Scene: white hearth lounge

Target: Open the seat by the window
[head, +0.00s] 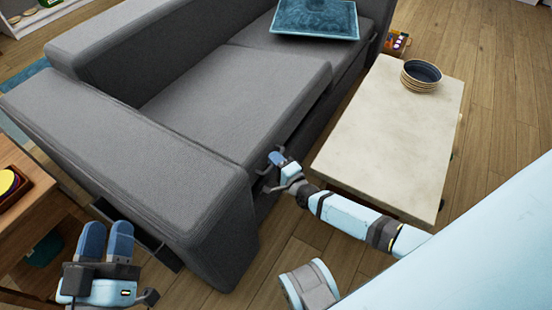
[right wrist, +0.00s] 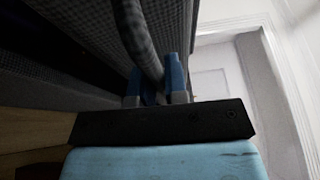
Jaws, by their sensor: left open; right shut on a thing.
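The grey sofa (head: 190,190) has a near seat (head: 235,90) and a far seat (head: 330,60). The near seat's edge appears slightly higher than the far seat where they meet. My right gripper (head: 277,158) is at the near seat's front edge, by the near armrest. In the right wrist view the gripper (right wrist: 156,88) is shut on a grey, curved strap-like piece (right wrist: 135,35) beside dark woven fabric. Where the strap joins the seat is unclear. My left gripper (head: 106,240) is open and empty, left of the near armrest.
A teal cushion (head: 315,17) lies on the far seat. A wooden side table (head: 30,220) with a tray is at the left. Wooden floor is clear at the upper right.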

